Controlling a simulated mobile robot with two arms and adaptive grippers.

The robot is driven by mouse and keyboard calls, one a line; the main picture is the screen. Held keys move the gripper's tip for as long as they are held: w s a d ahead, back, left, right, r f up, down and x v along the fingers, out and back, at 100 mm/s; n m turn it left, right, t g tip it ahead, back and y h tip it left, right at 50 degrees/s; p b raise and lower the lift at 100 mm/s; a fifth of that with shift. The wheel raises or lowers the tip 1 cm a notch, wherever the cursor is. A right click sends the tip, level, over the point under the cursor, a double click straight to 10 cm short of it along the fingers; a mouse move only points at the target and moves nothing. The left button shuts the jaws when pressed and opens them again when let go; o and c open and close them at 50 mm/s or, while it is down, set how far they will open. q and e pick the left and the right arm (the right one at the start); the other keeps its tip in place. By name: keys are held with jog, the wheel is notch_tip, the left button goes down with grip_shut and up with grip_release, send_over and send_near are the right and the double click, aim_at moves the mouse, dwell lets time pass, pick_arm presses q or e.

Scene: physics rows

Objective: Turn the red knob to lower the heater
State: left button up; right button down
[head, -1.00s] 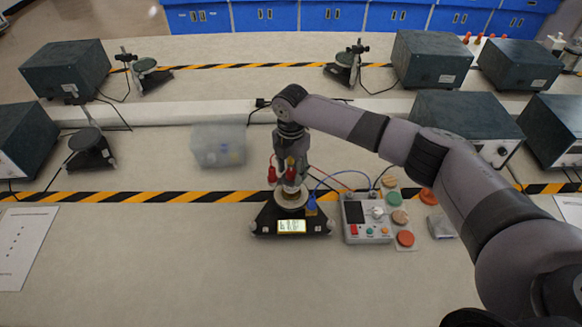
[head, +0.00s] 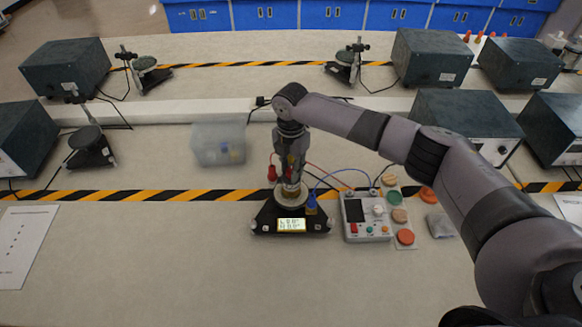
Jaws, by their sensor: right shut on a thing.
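My right gripper (head: 290,176) points down over the small heater apparatus and is shut on the red knob (head: 287,171); only slivers of red show between the fingers. Below is a pale round disc (head: 291,196) on the black base (head: 265,222) of the apparatus. A lit display (head: 291,225) on its front shows dark digits too small to read. A red plug-like piece (head: 272,173) stands just left of the gripper, and a blue one (head: 311,204) stands at the right. The fingers hide much of the apparatus's middle. My left gripper is out of view.
A control box (head: 366,217) with a dark screen and buttons stands close at the right, joined by red and blue wires. Coloured discs (head: 405,237) lie beside it. A translucent bin (head: 219,144) is at the back left. The front table area is clear.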

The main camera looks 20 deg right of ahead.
jog(key=m+p, duration=0.3)
jog(key=m, duration=0.2)
jog(key=shift+r, duration=0.2)
jog(key=m+p, duration=0.1)
jog(key=m, duration=0.1)
jog(key=shift+m+p, duration=0.3)
jog(key=shift+m, duration=0.1)
jog(key=shift+f+m, duration=0.1)
jog(key=shift+m, duration=0.7)
jog(key=m, duration=0.2)
jog(key=shift+m+p, duration=0.35)
jog(key=shift+m, duration=0.05)
jog(key=m, duration=0.4)
jog(key=shift+w+m, duration=0.1)
jog(key=shift+m, duration=0.2)
jog(key=m, duration=0.6)
jog(key=shift+m, duration=0.4)
